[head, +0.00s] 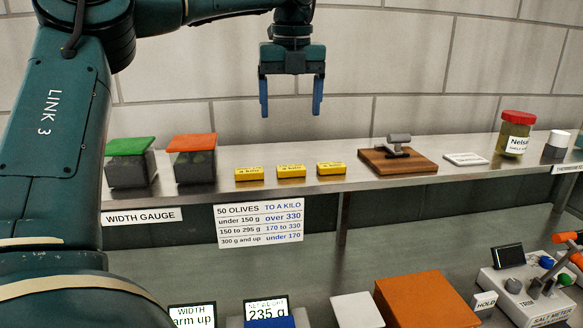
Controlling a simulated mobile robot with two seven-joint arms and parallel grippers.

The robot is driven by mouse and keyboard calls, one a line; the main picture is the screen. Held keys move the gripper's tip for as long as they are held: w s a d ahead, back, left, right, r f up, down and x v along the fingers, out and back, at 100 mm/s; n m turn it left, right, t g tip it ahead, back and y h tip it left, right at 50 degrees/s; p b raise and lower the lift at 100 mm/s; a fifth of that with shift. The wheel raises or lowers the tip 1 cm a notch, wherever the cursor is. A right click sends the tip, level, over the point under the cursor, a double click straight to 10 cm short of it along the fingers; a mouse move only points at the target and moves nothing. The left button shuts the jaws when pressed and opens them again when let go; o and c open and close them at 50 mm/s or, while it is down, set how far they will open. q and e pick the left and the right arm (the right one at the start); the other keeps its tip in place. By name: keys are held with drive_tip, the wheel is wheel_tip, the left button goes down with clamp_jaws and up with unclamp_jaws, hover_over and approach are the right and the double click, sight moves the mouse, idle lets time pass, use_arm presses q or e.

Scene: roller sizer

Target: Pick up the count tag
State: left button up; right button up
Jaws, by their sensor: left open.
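Three small yellow tags lie in a row on the raised metal shelf: a left one (249,174), a middle one (291,171) and a right one (331,168). Each has small print, of which only "a kilo" is partly legible; I take these as the count tags. My left gripper (291,107) points down with its two blue fingers apart and empty. In the picture it hangs above the middle tag, clear of the shelf. My right gripper is not in view.
On the shelf (260,190), boxes with a green lid (130,146) and an orange lid (191,143) stand left. A wooden board (397,161) with a metal tool, a white tile (466,159) and a red-lidded jar (515,135) stand right. A salt meter (530,290) sits below.

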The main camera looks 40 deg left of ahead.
use_arm(q)
hover_over(291, 167)
drive_tip(key=f, duration=0.6)
drive_tip(key=shift+w+a+f, duration=0.1)
drive_tip(key=shift+a+f, duration=0.1)
drive_tip(key=shift+f, duration=0.05)
drive_tip(key=shift+d+f+p, duration=0.15)
drive_tip(key=shift+f+p, duration=0.3)
drive_tip(key=shift+f, duration=0.9)
drive_tip(key=shift+d+f+p, duration=0.1)
drive_tip(key=shift+f+p, duration=0.3)
drive_tip(key=shift+f, duration=0.95)
drive_tip(key=c, duration=1.1)
drive_tip(key=shift+o, duration=0.2)
drive_tip(key=shift+r, duration=0.1)
